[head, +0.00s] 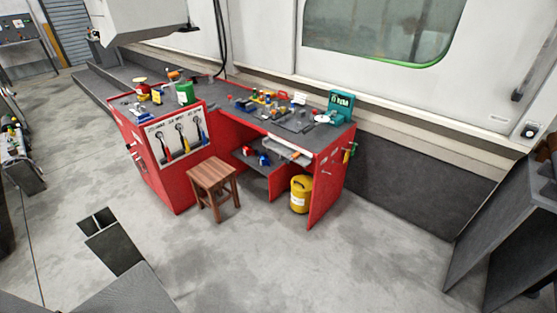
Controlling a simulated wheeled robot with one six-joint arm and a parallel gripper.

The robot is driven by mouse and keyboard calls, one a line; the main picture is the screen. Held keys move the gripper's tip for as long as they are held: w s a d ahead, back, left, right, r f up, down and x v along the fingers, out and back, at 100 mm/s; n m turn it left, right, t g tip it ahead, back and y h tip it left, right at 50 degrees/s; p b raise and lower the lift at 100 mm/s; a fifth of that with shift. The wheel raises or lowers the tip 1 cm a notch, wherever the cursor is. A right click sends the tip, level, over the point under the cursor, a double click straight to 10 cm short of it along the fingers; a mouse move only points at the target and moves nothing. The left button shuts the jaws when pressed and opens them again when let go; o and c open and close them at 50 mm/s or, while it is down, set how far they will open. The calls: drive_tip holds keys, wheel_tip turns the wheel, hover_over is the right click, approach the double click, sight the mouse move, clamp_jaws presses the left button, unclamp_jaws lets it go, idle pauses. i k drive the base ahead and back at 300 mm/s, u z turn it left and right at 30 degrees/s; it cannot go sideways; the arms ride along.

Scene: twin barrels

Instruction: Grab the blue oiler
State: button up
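I cannot pick out the blue oiler for certain. A small blue item (264,159) sits on the lower shelf under the right part of the red workbench, beside a red and white item (247,150). Another small blue thing (127,117) lies on the bench top at the far left. More small blue shapes lie among the tools in the middle of the top, too small to tell apart. I cannot make out my gripper in this view.
The red workbench (330,180) stands against the wall. A wooden stool (213,180) stands before it, and a yellow canister (300,194) under its right end. A green can (185,93) and a teal box (340,106) stand on top. Open floor (280,260) lies in front.

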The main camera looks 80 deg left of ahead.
sight(263, 159)
drive_tip(key=u, duration=0.75)
drive_tip(key=i, duration=0.1)
drive_tip(key=u, duration=2.5)
drive_tip(key=i, duration=3.75)
drive_tip(key=u, duration=1.15)
